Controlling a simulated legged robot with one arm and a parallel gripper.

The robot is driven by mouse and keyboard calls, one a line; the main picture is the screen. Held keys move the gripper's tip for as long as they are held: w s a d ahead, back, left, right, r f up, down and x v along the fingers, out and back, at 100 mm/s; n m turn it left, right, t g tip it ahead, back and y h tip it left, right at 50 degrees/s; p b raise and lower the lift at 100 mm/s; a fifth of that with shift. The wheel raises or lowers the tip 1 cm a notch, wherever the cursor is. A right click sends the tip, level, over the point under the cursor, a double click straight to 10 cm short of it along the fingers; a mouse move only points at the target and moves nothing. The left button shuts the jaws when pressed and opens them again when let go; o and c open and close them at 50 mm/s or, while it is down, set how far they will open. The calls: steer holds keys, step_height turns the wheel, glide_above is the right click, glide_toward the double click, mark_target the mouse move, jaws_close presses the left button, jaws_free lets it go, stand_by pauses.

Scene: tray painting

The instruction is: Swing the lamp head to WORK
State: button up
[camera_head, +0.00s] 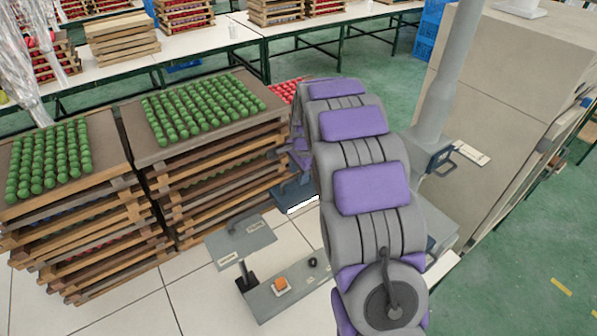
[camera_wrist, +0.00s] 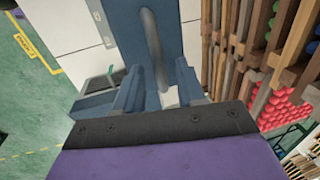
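The lamp head looks to be the dark blue piece (camera_head: 292,193) with a bright white strip, partly behind my arm in the head view. In the wrist view a blue panel (camera_wrist: 178,25) with a curved grey bar handle (camera_wrist: 151,45) fills the upper middle; it appears to be the same lamp head. My gripper (camera_wrist: 158,68) shows two blue-grey fingers standing apart, with the handle's lower end between them. A gap shows beside the handle, so the fingers look open; contact cannot be told. In the head view the fingers are hidden by my arm. No WORK mark is readable.
A grey panel with an orange button (camera_head: 282,285) and black knob (camera_head: 313,262) lies in front, beside a grey handled plate (camera_head: 240,243). Slatted tray stacks with green balls (camera_head: 200,105) stand left. A grey post (camera_head: 447,75) and large beige cabinet (camera_head: 510,100) stand right.

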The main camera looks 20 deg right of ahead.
steer(key=shift+a, duration=0.35)
jaws_close()
steer(key=shift+s+d, duration=0.1)
